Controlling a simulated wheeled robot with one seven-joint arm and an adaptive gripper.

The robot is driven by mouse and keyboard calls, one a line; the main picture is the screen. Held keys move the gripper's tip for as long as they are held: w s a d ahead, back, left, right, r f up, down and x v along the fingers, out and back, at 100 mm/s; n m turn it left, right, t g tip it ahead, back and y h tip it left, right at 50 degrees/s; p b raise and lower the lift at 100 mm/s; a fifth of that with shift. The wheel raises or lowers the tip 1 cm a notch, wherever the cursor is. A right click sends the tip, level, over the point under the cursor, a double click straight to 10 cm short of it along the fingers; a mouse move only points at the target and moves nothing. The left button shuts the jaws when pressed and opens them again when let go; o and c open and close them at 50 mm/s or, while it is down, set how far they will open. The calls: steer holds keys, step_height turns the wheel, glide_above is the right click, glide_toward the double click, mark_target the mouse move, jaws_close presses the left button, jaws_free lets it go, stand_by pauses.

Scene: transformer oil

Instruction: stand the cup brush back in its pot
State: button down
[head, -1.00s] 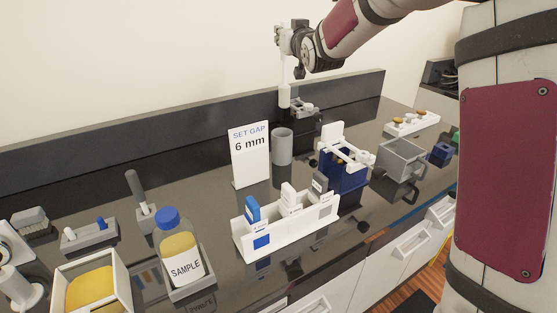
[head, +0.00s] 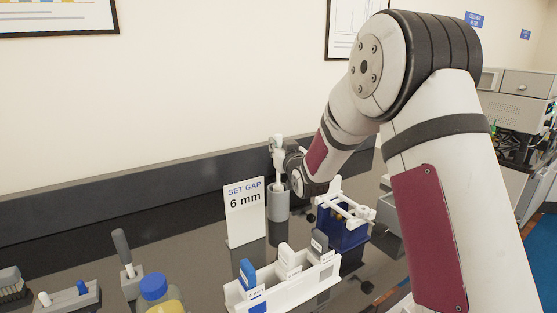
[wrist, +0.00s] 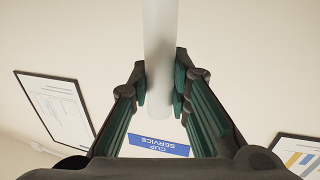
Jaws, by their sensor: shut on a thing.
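The white cup brush (head: 278,177) stands upright over the grey pot (head: 278,206) in the head view. Its lower part meets the pot's mouth and appears to go inside; the pot's wall hides its end. My gripper (head: 280,150) is above the pot, at the brush's upper part. In the wrist view my gripper (wrist: 161,88) is shut on the pale round brush handle (wrist: 160,40), with a finger on each side. The pot is out of the wrist view.
A "SET GAP 6 mm" sign (head: 245,212) stands close left of the pot. A dark blue holder with a white frame (head: 345,212) is close right. A white rack with upright tags (head: 285,284) is in front. The dark back ledge (head: 130,187) runs behind.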

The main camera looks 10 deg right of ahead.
steer(key=shift+f, duration=2.05)
steer(key=shift+f, duration=0.15)
steer(key=c, duration=1.5)
jaws_free()
